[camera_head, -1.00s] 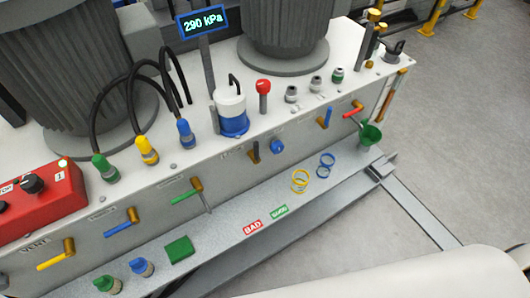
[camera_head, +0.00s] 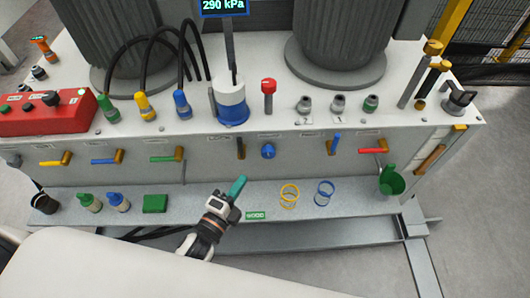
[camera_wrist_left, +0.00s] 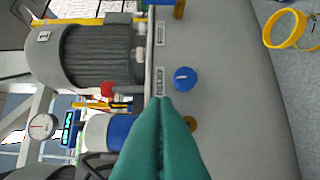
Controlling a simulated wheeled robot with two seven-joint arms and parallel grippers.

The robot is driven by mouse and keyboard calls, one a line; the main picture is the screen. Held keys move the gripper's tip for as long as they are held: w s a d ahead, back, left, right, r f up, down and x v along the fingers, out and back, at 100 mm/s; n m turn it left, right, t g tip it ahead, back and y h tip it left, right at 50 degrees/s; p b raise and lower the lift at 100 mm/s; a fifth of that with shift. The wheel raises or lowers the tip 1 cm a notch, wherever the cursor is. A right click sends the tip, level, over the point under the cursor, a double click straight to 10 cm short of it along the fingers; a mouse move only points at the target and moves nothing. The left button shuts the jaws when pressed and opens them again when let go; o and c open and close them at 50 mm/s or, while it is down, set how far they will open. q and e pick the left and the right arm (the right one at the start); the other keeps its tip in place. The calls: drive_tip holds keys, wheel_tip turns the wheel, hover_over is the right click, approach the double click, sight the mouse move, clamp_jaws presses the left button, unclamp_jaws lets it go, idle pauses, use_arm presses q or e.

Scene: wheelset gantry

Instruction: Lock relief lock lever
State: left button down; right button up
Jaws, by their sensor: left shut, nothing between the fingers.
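A short dark lever on a brass pivot (camera_head: 241,148) stands upright on the grey front panel, just left of a blue round knob (camera_head: 268,151). The panel labels are too small to read, so I cannot tell for sure which lever is the relief lock lever. My left gripper (camera_head: 238,187), with teal fingers, is shut and empty, below and in front of that lever, apart from it in the head view. In the left wrist view the closed fingers (camera_wrist_left: 162,108) point toward the panel beside the blue knob (camera_wrist_left: 185,78) and hide most of the lever; a brass part (camera_wrist_left: 190,122) shows. My right gripper is not in view.
Several other levers, including green (camera_head: 166,158) and red (camera_head: 372,150), line the panel. Black hoses arch over the top.

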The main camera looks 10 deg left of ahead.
sight(240, 144)
use_arm(q)
drive_tip(key=r+p+x, duration=0.1)
drive_tip(key=x, duration=0.9)
drive_tip(key=a+p, duration=0.1)
drive_tip(key=a, duration=0.3)
drive_tip(key=shift+s, duration=0.15)
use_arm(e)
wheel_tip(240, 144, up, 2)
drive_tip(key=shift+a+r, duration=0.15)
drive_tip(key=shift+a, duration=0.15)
use_arm(q)
drive_tip(key=shift+a+t, duration=0.15)
drive_tip(key=shift+t, duration=0.15)
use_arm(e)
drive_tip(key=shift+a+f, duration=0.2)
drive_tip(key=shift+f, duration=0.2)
